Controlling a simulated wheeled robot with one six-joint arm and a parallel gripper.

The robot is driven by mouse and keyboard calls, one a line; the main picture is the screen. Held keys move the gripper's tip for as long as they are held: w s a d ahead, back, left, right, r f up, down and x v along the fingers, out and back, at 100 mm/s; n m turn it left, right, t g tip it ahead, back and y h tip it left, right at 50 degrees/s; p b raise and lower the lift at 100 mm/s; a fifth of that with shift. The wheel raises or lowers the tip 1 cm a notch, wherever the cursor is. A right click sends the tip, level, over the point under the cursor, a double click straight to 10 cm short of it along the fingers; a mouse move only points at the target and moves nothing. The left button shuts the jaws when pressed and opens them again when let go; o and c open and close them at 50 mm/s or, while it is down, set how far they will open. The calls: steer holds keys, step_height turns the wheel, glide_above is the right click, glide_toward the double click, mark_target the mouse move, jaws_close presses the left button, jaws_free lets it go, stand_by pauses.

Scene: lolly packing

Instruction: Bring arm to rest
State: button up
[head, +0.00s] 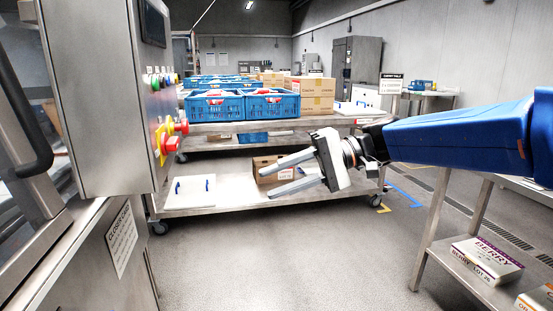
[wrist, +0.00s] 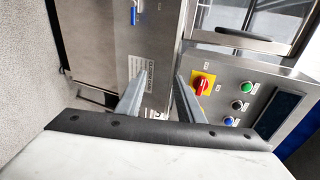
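My gripper (head: 283,174) is in the middle of the head view, at the end of my blue arm coming in from the right. Its two grey fingers point left and stand apart with nothing between them. In the wrist view my gripper (wrist: 158,84) also shows both fingers spread and empty. Beyond them are the steel machine's front and its control panel. The fingers look clear of every surface in the head view.
The steel machine (head: 95,90) with buttons and a red-yellow switch stands at left. A wheeled cart (head: 230,205) holding blue crates (head: 215,104) and cardboard boxes stands ahead. A steel shelf with a berry box (head: 487,258) is at lower right. The floor between is clear.

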steer(key=s+d+f+t+h, duration=0.2)
steer(key=s+d+f+h, duration=0.2)
steer(key=d+f, duration=0.3)
steer(key=s+d+f+m+t+h, duration=0.1)
steer(key=s+d+f+h, duration=0.4)
steer(key=d, duration=0.7)
steer(key=s+d+f+t+h, duration=0.4)
steer(key=s+d+f, duration=0.4)
steer(key=d+f, duration=0.2)
steer(key=shift+s+f+m+h, duration=0.2)
steer(key=shift+f+m+h, duration=0.1)
steer(key=shift+f+h, duration=0.3)
steer(key=shift+f, duration=0.1)
steer(key=shift+c, duration=0.4)
